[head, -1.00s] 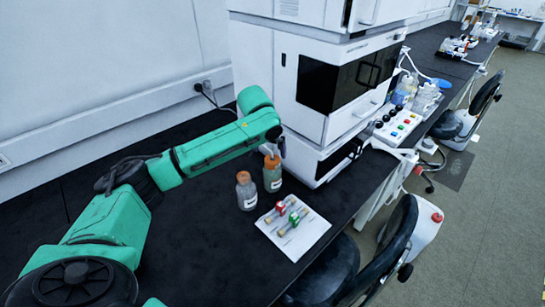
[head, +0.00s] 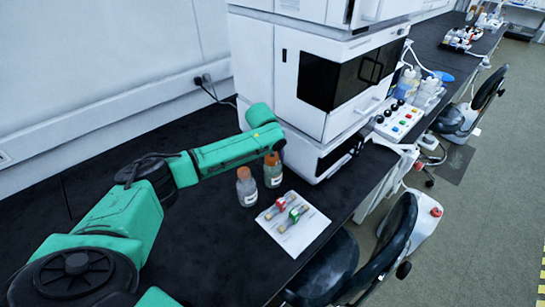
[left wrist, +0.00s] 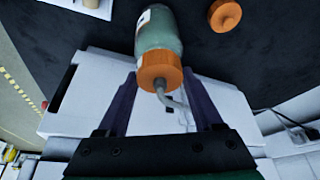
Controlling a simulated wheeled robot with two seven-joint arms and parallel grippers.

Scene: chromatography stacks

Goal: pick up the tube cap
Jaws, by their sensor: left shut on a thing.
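The tube cap (left wrist: 157,72) is orange, with a thin grey tube coming out of its top. It sits at the neck of a greenish bottle (left wrist: 160,28) in the left wrist view; I cannot tell whether it is apart from the neck. In the head view the tube cap (head: 272,158) shows at the top of that bottle (head: 273,176), just below the end of my left arm. My left gripper (left wrist: 160,78) is shut on the tube cap, one dark finger on each side. In the head view the fingers are hidden. My right gripper is not in view.
A clear bottle with an orange top (head: 246,190) stands close left. A white sheet (head: 306,231) with capped vials (head: 287,211) lies in front. A white instrument (head: 300,131) stands right behind. Another orange cap (left wrist: 225,16) shows against the dark bench in the left wrist view.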

